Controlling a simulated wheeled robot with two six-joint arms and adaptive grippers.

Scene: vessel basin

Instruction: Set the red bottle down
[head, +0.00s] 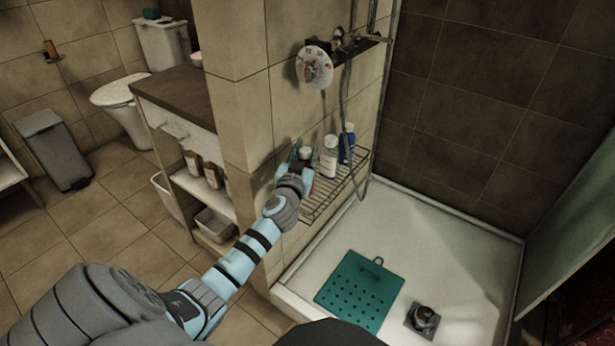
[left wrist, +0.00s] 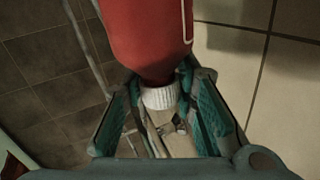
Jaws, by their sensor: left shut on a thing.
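The red bottle (left wrist: 148,35) fills the top middle of the left wrist view, with its white ribbed cap (left wrist: 160,98) towards my palm. My left gripper (left wrist: 155,85) is shut on it, with a teal-padded finger on each side. In the head view my left gripper (head: 297,158) is over the left part of the wire shelf (head: 335,190), and mostly hides the bottle; a bit of dark red (head: 308,183) shows beside it. I cannot tell whether the bottle touches the shelf. My right gripper is not in view.
A white bottle (head: 328,160) and a blue bottle (head: 347,142) stand on the shelf just right of my gripper. A tiled wall corner (head: 236,130) is close on the left. The shower hose (head: 346,110) hangs behind. The shelf's front part looks bare.

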